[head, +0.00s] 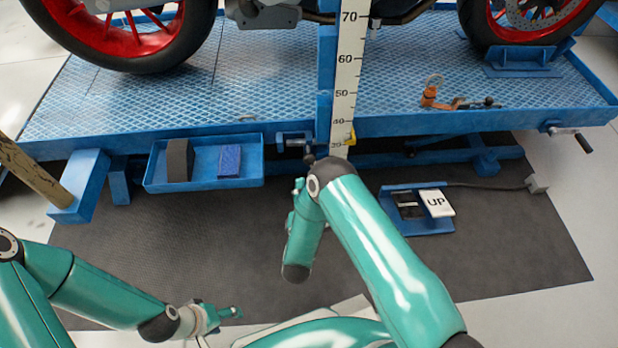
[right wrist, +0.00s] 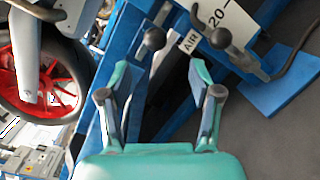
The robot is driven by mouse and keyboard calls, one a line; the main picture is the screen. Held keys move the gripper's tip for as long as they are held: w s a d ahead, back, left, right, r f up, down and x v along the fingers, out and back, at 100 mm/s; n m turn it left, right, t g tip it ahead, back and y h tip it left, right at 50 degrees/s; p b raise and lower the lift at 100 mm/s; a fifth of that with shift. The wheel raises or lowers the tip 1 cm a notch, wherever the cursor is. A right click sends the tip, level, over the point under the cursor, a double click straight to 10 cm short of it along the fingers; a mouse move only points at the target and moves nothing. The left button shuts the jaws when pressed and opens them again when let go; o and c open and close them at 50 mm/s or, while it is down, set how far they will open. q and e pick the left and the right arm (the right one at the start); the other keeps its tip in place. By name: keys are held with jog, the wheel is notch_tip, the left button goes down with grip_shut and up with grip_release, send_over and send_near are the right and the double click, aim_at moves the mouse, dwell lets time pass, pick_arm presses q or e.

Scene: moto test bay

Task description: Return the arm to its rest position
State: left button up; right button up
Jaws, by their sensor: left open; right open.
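My left arm comes in from the left in the head view, low over the floor. Its gripper (head: 228,313) is open and empty, near the bottom edge and apart from the lift. My right arm reaches up to the front of the blue lift and bends back at a dark joint; its gripper is largely hidden there in the head view. In the right wrist view the right gripper (right wrist: 160,77) is open, with nothing between its fingers.
The blue lift platform (head: 250,95) carries a motorcycle with red wheels (head: 125,35). A blue tray (head: 203,180) holds a dark block and a blue block. An "UP" pedal (head: 437,203) stands on the dark mat (head: 500,250). A height scale (head: 347,80) rises centrally. Orange tool (head: 432,98) lies on the platform.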

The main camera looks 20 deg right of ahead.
jog(key=shift+s+a, duration=0.2)
jog(key=shift+s, duration=0.25)
jog(key=shift+d, duration=0.15)
